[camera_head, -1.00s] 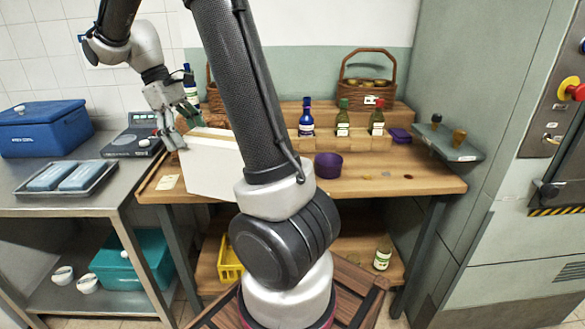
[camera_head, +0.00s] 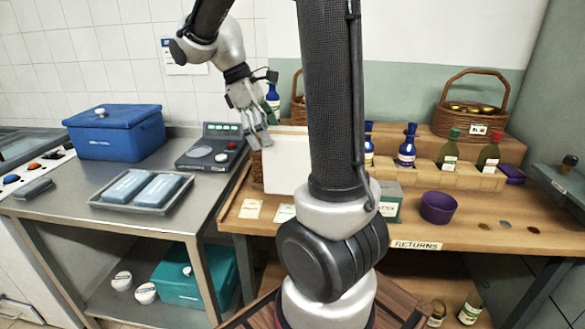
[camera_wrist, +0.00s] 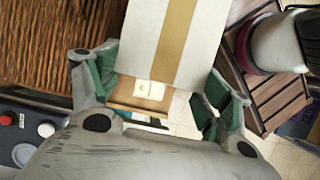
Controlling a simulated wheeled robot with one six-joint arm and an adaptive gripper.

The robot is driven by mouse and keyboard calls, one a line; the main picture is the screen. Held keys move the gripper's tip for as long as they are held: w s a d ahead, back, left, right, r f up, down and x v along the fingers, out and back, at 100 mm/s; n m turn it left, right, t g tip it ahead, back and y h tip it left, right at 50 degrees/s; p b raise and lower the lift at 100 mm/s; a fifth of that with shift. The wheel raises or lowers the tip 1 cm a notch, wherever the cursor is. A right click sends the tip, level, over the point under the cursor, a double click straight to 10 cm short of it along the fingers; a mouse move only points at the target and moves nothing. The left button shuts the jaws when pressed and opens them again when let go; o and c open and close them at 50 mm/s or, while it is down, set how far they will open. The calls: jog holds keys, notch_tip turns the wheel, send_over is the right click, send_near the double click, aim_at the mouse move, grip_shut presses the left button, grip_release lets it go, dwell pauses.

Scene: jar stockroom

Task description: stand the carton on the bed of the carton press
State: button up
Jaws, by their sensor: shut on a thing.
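The carton is a white box (camera_head: 287,163) with a tan tape strip, also seen in the wrist view (camera_wrist: 170,40). My gripper (camera_head: 258,138) is shut on its upper left edge in the head view. In the wrist view the green-padded fingers (camera_wrist: 160,92) are on either side of the carton. It hangs in front of the wooden bench, and my arm column hides its right part. I cannot make out a carton press for certain; a panel with a red button (camera_head: 34,166) shows at the far left.
A steel table holds a blue cool box (camera_head: 117,132), a tray (camera_head: 142,205) of grey packs and a scale (camera_head: 212,148). The wooden bench (camera_head: 470,238) carries bottles, a basket (camera_head: 476,100) and a purple bowl (camera_head: 438,207). A teal box (camera_head: 190,285) is on the lower shelf.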

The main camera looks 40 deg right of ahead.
notch_tip(320, 180, down, 8)
dwell(0.4)
jog(key=o, duration=1.3)
jog(key=shift+f, duration=0.1)
